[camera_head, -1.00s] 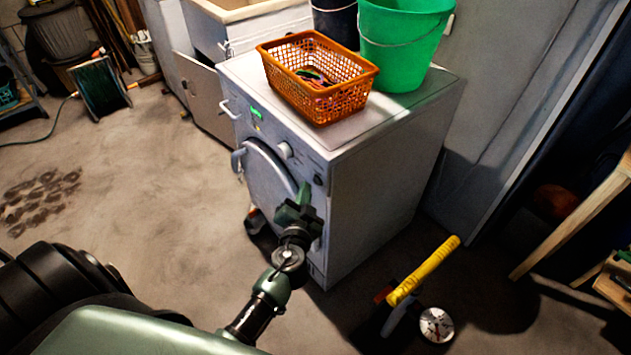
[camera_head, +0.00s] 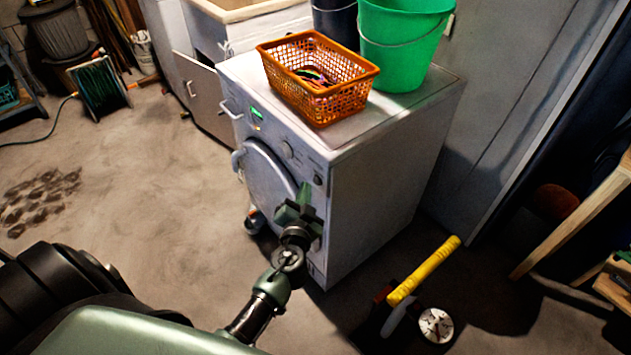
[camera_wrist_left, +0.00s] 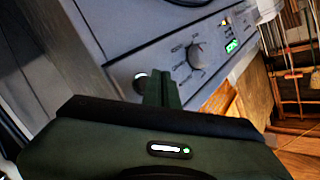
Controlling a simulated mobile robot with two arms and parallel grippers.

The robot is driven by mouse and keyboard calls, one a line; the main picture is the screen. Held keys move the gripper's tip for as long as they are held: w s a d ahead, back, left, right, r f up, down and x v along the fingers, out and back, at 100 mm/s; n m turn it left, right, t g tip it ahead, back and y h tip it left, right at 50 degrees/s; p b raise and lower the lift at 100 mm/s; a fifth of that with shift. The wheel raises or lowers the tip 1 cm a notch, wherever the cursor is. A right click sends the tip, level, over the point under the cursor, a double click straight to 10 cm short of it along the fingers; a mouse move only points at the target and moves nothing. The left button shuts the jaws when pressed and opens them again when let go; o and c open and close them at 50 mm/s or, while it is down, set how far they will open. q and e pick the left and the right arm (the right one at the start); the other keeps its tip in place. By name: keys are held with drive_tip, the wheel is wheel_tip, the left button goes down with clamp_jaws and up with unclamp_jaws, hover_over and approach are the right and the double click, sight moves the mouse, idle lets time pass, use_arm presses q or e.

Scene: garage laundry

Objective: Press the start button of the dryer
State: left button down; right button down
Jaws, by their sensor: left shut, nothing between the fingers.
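The white dryer (camera_head: 385,195) stands in the middle of the head view, its round front door (camera_head: 268,172) shut. Its panel has a dial (camera_head: 287,150), which also shows in the left wrist view (camera_wrist_left: 196,55), and a lit green display (camera_wrist_left: 232,46). A round dark button with a bright spot (camera_wrist_left: 140,83) sits at the panel's end; it shows small in the head view (camera_head: 318,180). My left gripper (camera_head: 305,188) is shut and empty in front of the panel, just below that button. In the wrist view its fingertips (camera_wrist_left: 160,75) appear beside the button; I cannot tell whether they touch.
An orange basket (camera_head: 318,90) and a green bucket (camera_head: 405,45) stand on the dryer, with a dark bucket (camera_head: 335,22) behind. A yellow-handled tool (camera_head: 423,271) and a round gauge (camera_head: 436,325) lie on the floor at right. The floor at left is mostly clear.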

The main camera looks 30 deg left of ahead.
use_arm(q)
drive_tip(key=shift+w+d, duration=0.1)
drive_tip(key=shift+w, duration=0.05)
idle(0.5)
drive_tip(key=shift+w+d, duration=0.1)
drive_tip(key=shift+w, duration=0.15)
drive_tip(key=shift+w+d+b, duration=0.15)
drive_tip(key=shift+w+b, duration=0.25)
drive_tip(key=shift+b, duration=0.05)
idle(0.6)
drive_tip(key=shift+s, duration=0.1)
drive_tip(key=shift+s+a, duration=0.35)
drive_tip(key=shift+s, duration=0.35)
drive_tip(key=shift+s, duration=0.1)
drive_tip(key=s, duration=0.1)
drive_tip(key=s+a, duration=0.1)
drive_tip(key=s, duration=0.1)
drive_tip(key=s+a+b, duration=0.1)
drive_tip(key=shift+s+a+f, duration=0.1)
drive_tip(key=shift+s+f, duration=0.05)
drive_tip(key=shift+s, duration=0.1)
idle(0.7)
